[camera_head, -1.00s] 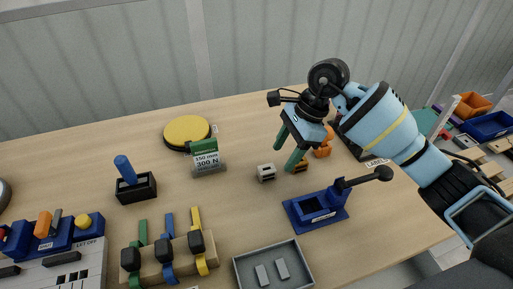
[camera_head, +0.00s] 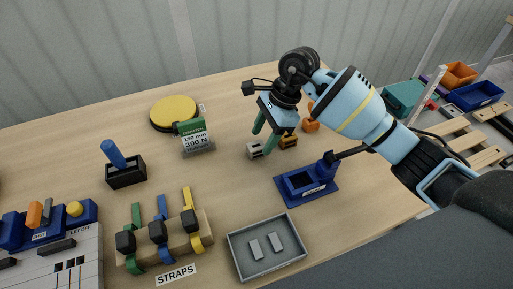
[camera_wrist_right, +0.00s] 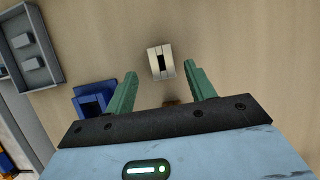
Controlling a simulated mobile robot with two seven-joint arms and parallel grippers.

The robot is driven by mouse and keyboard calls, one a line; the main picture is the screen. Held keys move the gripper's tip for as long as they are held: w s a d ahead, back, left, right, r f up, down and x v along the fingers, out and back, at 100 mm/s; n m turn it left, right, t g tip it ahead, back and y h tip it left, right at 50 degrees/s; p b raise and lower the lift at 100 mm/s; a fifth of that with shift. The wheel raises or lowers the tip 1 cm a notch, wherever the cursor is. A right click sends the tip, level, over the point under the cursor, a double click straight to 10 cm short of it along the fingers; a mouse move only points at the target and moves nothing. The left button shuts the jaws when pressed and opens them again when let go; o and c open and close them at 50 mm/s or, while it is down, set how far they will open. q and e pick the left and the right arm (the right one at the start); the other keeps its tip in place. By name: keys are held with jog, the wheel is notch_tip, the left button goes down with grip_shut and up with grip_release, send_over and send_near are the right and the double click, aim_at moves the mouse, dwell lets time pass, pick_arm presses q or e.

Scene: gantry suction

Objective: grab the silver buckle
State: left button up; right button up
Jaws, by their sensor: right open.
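The silver buckle (camera_head: 255,151) is a small pale block with a dark slot, standing on the wooden table. It also shows in the right wrist view (camera_wrist_right: 160,62), top centre, just beyond and between the fingertips. My right gripper (camera_head: 261,142) has two green fingers pointing down, spread apart and empty. It is above and close to the buckle, whose top it partly overlaps in the head view. In the wrist view the fingers (camera_wrist_right: 160,70) stand to either side of the buckle's line, with no contact visible. My left gripper is not in view.
A brass-coloured buckle (camera_head: 289,142) sits right of the silver one. A blue fixture with a lever (camera_head: 310,187) and a grey tray (camera_head: 240,262) with two small pieces stand nearer. A 300 N label block (camera_head: 198,145) is to the left, with bare table between.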

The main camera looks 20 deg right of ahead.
aim_at(259, 143)
jog(key=shift+x, duration=1.6)
jog(key=shift+w, duration=0.2)
jog(key=c, duration=1.1)
jog(key=shift+r, duration=0.5)
jog(key=r, duration=0.2)
jog(key=shift+s+r, duration=0.3)
jog(key=shift+s, duration=0.05)
jog(key=s, duration=0.5)
jog(key=s+a+r, duration=0.1)
jog(key=s, duration=0.4)
jog(key=s+a+b, duration=0.1)
jog(key=s, duration=0.4)
jog(key=shift+s+r, duration=0.1)
jog(key=shift+r, duration=0.1)
